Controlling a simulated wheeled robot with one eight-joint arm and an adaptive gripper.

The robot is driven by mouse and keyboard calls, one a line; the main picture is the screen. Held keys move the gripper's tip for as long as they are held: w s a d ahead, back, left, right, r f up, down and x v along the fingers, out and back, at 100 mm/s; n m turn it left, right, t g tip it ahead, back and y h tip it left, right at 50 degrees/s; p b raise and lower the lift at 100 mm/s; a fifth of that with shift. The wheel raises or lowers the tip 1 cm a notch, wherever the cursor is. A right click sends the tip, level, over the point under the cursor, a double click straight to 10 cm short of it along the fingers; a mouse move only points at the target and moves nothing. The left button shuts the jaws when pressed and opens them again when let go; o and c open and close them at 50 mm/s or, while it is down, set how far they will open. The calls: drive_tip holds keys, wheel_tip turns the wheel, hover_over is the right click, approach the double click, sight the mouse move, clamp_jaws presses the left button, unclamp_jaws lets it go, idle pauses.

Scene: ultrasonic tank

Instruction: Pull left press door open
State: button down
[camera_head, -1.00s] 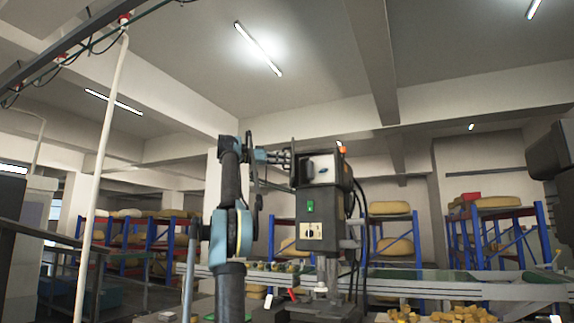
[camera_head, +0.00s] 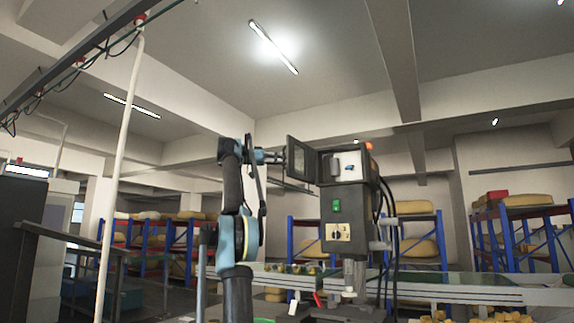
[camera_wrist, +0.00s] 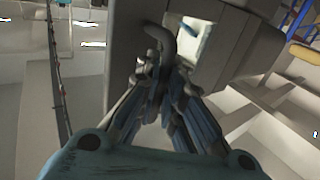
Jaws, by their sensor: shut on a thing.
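The press (camera_head: 345,205) is a dark box-shaped head on a column, with a green switch and a pale dial plate on its front. Its left door (camera_head: 301,159) is a dark framed panel that stands swung out at the left of the head, so it is open. My gripper (camera_head: 280,158) reaches the door's left side from the left. In the wrist view my gripper (camera_wrist: 163,82) has its fingers drawn together on a curved grey door handle (camera_wrist: 161,36). The fingertips partly hide the handle's lower end. A bright opening shows beside the handle.
A conveyor (camera_head: 450,285) runs behind the press to the right. Black cables (camera_head: 388,225) hang at the press's right side. Blue racks with yellow sacks (camera_head: 415,207) stand behind. A white pole (camera_head: 118,160) and a railing are at the left. Yellow blocks lie at the lower right.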

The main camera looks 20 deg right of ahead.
drive_tip(key=shift+w+a+m+g, duration=0.2)
drive_tip(key=shift+w+m+g, duration=0.05)
drive_tip(key=shift+m+g, duration=0.05)
drive_tip(key=shift+w, duration=0.1)
idle(0.3)
drive_tip(key=c, duration=1.7)
unclamp_jaws()
drive_tip(key=shift+a+r, duration=0.1)
drive_tip(key=shift+r, duration=0.05)
